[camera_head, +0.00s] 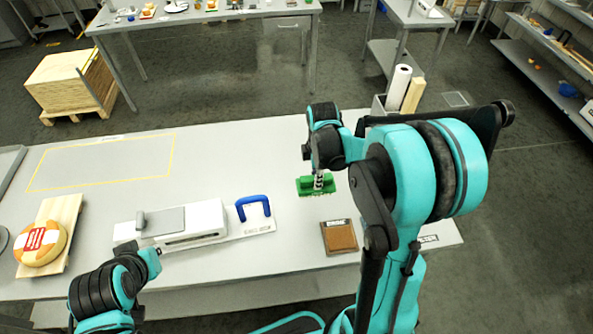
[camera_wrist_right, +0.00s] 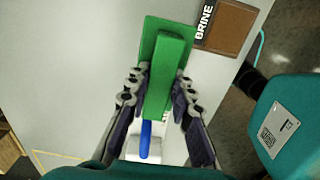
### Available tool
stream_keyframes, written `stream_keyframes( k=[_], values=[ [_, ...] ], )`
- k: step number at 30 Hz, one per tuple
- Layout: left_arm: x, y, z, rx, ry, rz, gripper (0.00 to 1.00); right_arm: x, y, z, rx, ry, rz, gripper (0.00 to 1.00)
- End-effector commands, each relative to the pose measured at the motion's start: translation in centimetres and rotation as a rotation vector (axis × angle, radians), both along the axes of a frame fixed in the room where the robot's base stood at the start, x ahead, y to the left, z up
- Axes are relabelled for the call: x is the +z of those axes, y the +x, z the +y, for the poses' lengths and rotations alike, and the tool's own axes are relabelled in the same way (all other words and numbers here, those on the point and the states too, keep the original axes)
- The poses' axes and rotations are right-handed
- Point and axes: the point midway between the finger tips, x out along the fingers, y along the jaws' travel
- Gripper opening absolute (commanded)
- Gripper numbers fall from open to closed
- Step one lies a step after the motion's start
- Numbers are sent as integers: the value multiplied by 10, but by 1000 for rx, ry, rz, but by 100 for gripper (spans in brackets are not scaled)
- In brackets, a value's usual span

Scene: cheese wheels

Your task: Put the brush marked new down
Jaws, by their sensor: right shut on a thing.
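My right gripper (camera_head: 319,178) is shut on a green brush (camera_head: 311,187) above the white table, left of the brown BRINE pad. In the right wrist view the green brush (camera_wrist_right: 168,48) sits between the two fingers of the right gripper (camera_wrist_right: 160,92), its handle along them and its wider head beyond the fingertips. No mark reading new is legible on it. Part of my left arm shows at the lower left; its jaws do not show.
The brown BRINE pad (camera_head: 341,237) lies near the table's front edge. A cheese wheel (camera_head: 40,243) lies on a wooden board. The yellow-outlined area (camera_head: 105,162) is empty.

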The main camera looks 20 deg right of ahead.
Motion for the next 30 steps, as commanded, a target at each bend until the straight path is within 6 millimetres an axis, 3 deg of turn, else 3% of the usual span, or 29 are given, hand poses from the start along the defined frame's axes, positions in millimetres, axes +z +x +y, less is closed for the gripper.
stream_keyframes(
  k=[5, 19, 26, 30],
  values=[
    [-2, 0, 0, 0, 0, 0, 0, -5, 8, -1, 0, 0, 0, 0],
    [-12, 0, 0, 0, 0, 0, 0, -64, 105, -7, 0, 0, 0, 0],
    [-13, 0, 0, 0, 0, 0, 0, -75, 117, -8, 0, 0, 0, 0],
    [-16, 0, 0, 0, 0, 0, 0, -95, 117, -8, 0, 0, 0, 0]
  ],
)
